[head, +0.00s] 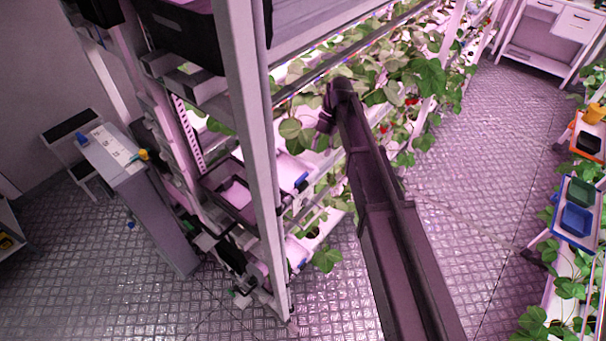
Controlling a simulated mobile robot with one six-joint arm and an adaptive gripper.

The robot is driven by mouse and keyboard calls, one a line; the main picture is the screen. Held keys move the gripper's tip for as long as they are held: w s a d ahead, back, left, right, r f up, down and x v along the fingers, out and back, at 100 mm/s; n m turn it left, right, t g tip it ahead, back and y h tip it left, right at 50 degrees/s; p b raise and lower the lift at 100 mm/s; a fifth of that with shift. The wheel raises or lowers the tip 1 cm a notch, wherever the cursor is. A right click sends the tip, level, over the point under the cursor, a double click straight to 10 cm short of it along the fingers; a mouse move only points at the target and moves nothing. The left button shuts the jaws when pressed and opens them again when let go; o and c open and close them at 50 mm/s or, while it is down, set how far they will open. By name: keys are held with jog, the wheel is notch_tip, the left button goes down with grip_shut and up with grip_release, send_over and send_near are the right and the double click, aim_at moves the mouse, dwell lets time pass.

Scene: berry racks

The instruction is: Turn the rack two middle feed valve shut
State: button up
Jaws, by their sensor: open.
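The berry rack (250,150) stands left of centre in the head view, with its end post towards me. A small blue part (301,181) sits at the end of its middle tier, and a similar blue part (302,264) sits at the lower tier. These may be feed valve handles; I cannot tell which rack number this is or how they are turned. My gripper (321,137) is at the far end of my arm, above and right of the middle blue part and apart from it. It is open, small and dark in front of the leaves, and nothing shows in it.
Strawberry plants (425,75) spread along the rack's right side, near my arm. A grey cabinet (150,205) with blue and yellow knobs stands at the left. Trays (577,218) line the right edge. The metal floor (470,190) between is clear.

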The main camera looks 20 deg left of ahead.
aim_at(302, 177)
jog(key=s+a, duration=0.1)
jog(key=s, duration=0.1)
jog(key=s+a, duration=0.1)
jog(key=s, duration=0.4)
jog(key=shift+a+f+b, duration=0.4)
jog(key=shift+b+x, duration=1.95)
jog(key=shift+x, duration=0.15)
grip_shut()
